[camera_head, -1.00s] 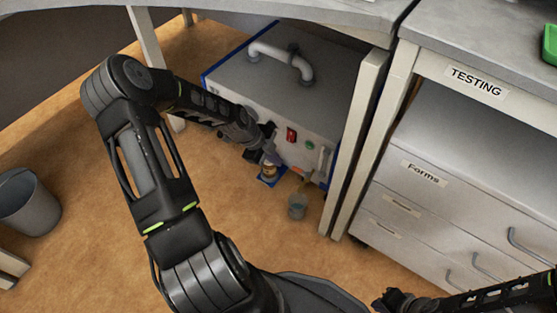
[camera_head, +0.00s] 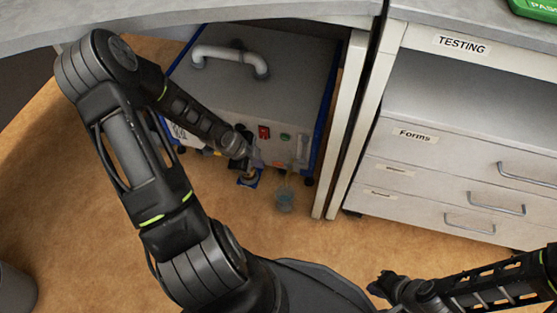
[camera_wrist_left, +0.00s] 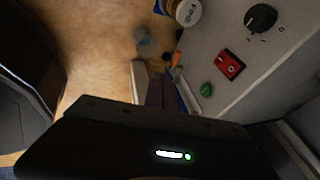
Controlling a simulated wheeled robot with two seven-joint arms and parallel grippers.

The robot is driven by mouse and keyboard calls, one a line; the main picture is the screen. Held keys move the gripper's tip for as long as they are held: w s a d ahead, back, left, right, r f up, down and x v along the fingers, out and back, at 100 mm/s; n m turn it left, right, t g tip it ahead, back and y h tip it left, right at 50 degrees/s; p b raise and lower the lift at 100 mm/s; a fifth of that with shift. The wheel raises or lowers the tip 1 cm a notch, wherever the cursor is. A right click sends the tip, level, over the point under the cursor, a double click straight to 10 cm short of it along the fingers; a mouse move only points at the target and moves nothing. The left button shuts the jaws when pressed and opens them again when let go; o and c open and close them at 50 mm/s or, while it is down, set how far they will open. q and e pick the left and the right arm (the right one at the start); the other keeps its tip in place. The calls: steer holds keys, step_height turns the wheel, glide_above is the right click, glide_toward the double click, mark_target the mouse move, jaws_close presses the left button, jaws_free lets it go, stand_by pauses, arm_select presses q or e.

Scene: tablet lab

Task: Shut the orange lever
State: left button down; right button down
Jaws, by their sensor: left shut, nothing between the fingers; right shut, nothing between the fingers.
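The orange lever (camera_wrist_left: 177,60) shows in the left wrist view as a small orange piece low on the front of a grey machine (camera_head: 265,95). It is partly hidden by my fingers, and I cannot make out its angle. My left gripper (camera_head: 253,164) is shut and empty, close to the machine's front. In the left wrist view its fingertips (camera_wrist_left: 163,82) reach close to the lever; I cannot tell whether they touch it. My right gripper (camera_head: 379,284) is shut and empty at the lower right, away from the machine.
A clear beaker (camera_head: 285,199) stands on the floor before the machine. A red switch (camera_wrist_left: 229,65), green button (camera_wrist_left: 207,89) and black knob (camera_wrist_left: 261,18) sit on the panel. Drawers (camera_head: 430,175) stand right.

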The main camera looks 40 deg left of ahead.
arm_select(q)
steer(key=shift+w+d+r+n, duration=0.2)
steer(key=shift+w+n, duration=0.25)
steer(key=shift+n, duration=0.25)
steer(key=shift+f, duration=0.15)
steer(key=b, duration=0.8)
glide_toward(274, 164)
steer(key=d+f, duration=0.4)
steer(key=shift+w+a+f+b, duration=0.2)
steer(key=shift+w+a+f, duration=0.15)
steer(key=shift+w+f, duration=0.2)
steer(key=shift+w+a+f+b, duration=0.15)
steer(key=shift+w+a+f, duration=0.25)
steer(key=shift+w, duration=0.3)
